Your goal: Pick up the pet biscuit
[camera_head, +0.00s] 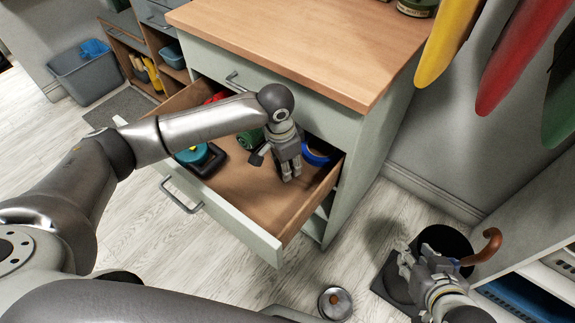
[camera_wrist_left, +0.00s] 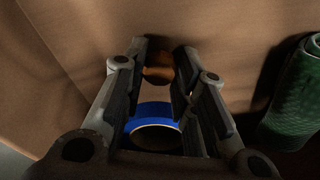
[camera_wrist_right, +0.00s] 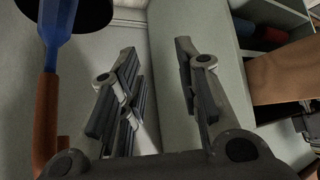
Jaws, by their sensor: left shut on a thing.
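A small brown rounded piece, which looks like the pet biscuit (camera_wrist_left: 158,66), sits between the fingertips of my left gripper (camera_wrist_left: 160,58) in the left wrist view. The fingers are closed on its sides. In the head view my left gripper (camera_head: 289,174) points down inside the open drawer (camera_head: 245,190), near its right side, and hides the biscuit. A blue ring (camera_wrist_left: 154,112) shows between the fingers in the left wrist view, and in the head view it lies beside the gripper (camera_head: 317,158). My right gripper (camera_head: 424,262) is open and empty, also in the right wrist view (camera_wrist_right: 155,60).
The drawer also holds a green item (camera_head: 249,139) and a teal round item (camera_head: 194,155). The wooden countertop (camera_head: 290,35) overhangs the drawer's back. A brown umbrella handle (camera_head: 490,246) and black stand (camera_head: 445,242) are beside my right gripper. A metal bowl (camera_head: 335,302) is on the floor.

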